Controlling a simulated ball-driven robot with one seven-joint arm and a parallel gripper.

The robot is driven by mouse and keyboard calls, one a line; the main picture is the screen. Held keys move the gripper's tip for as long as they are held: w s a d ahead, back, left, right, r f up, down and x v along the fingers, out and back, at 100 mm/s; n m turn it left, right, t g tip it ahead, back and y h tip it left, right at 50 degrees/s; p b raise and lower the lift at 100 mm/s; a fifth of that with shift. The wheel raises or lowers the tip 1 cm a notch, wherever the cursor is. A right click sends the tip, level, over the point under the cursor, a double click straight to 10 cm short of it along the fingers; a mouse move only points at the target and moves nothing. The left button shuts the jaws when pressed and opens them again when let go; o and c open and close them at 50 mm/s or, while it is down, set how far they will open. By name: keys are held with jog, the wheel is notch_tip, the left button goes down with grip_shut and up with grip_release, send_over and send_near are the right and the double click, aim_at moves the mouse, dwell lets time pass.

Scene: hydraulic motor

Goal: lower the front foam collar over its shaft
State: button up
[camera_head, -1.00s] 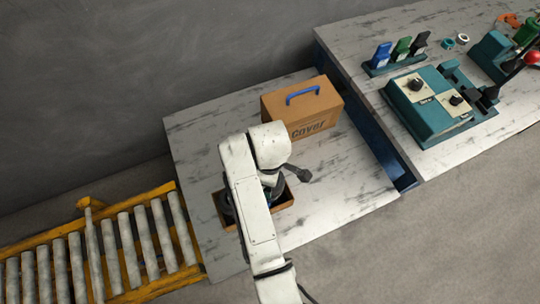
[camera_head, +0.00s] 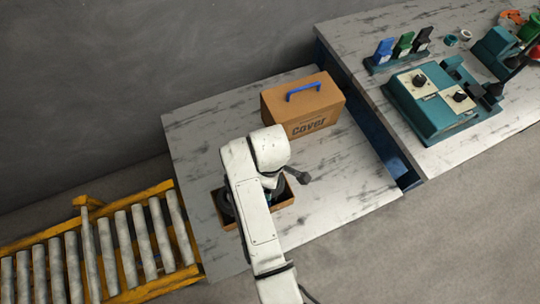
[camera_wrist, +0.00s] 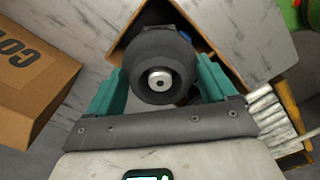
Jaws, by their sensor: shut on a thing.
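The dark grey foam collar (camera_wrist: 160,58) sits between the two teal fingers of my gripper (camera_wrist: 161,84) in the wrist view, and the gripper is shut on it. The silver round end of the shaft (camera_wrist: 160,79) shows inside the collar's hole, roughly centred. I cannot tell how far down the collar sits. Below it is the open brown carton (camera_wrist: 230,62), with a bit of blue beside the collar. In the head view the carton (camera_head: 288,200) is partly hidden behind my arm, and the collar and fingers are hidden there.
A closed cardboard box marked "Cover" (camera_head: 303,105) with a blue handle stands behind the carton. A yellow roller conveyor (camera_head: 110,245) meets the table's left side. A second table at right holds a teal control unit (camera_head: 440,105). The table's front right is clear.

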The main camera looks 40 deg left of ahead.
jog(key=o, duration=0.8)
notch_tip(320, 180, up, 5)
jog(key=p, duration=0.5)
jog(key=shift+r+p, duration=0.35)
jog(key=shift+r, duration=0.65)
